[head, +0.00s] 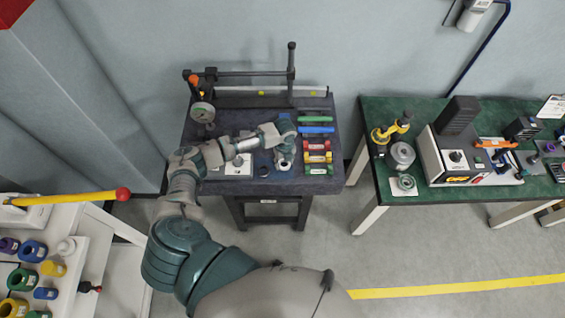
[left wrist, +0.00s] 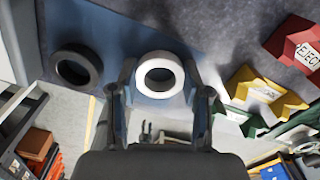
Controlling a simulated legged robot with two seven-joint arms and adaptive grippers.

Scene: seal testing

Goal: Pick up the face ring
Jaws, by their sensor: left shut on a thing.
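The face ring appears to be the white ring (left wrist: 145,67) in the left wrist view. It sits between the two fingertips of my left gripper (left wrist: 159,84), which is shut on it. A dark ring (left wrist: 62,72) lies to its left on a blue-grey surface, apart from the fingers. In the head view my left gripper (head: 284,157) is over the dark bench (head: 235,185), near its front; the white ring shows only partly below it. Whether the ring touches the surface I cannot tell. My right gripper is in neither view.
Red (head: 318,170), yellow and other coloured bins stand at the bench's right side. A press frame with a dial gauge (head: 202,112) stands at the back. A green table (head: 375,165) with instruments is to the right. A white table with coloured rings is at lower left.

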